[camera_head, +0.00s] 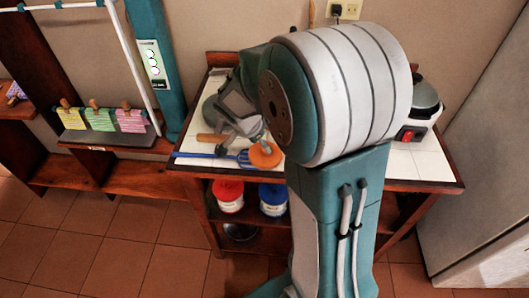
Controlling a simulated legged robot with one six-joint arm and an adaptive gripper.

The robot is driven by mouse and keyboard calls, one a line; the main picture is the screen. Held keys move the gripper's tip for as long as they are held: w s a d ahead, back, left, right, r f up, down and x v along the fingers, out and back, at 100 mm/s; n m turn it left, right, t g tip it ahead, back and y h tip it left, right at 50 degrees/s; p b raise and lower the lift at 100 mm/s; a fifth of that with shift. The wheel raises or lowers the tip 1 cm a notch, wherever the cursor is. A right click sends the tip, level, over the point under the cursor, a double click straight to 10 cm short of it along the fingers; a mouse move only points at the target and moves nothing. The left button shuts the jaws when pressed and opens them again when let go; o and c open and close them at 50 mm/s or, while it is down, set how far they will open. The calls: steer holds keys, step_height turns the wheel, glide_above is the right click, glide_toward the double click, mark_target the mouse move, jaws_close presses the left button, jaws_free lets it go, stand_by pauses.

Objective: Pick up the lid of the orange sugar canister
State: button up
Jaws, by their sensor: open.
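The orange lid (265,156) of the sugar canister shows from above as a round disc with a small knob, near the front edge of the tiled counter. The canister body below it is hard to make out. My gripper (240,118) appears as a grey shape above the counter, just behind and left of the lid in the picture. It is open and looks empty. My large arm joint hides part of the counter to the right of the lid, and the gap between fingers and lid is hard to judge.
A blue slotted spatula (208,155) and a wooden-handled tool (211,138) lie left of the lid. Red (229,196) and blue (273,199) canisters stand on the shelf below. A cooker with a red switch (407,135) stands at the counter's right.

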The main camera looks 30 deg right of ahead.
steer(key=x, duration=0.4)
steer(key=shift+w+d+f, duration=0.1)
steer(key=shift+d+f, duration=0.1)
steer(key=shift+f, duration=0.05)
steer(key=c, duration=1)
steer(key=shift+c, duration=0.3)
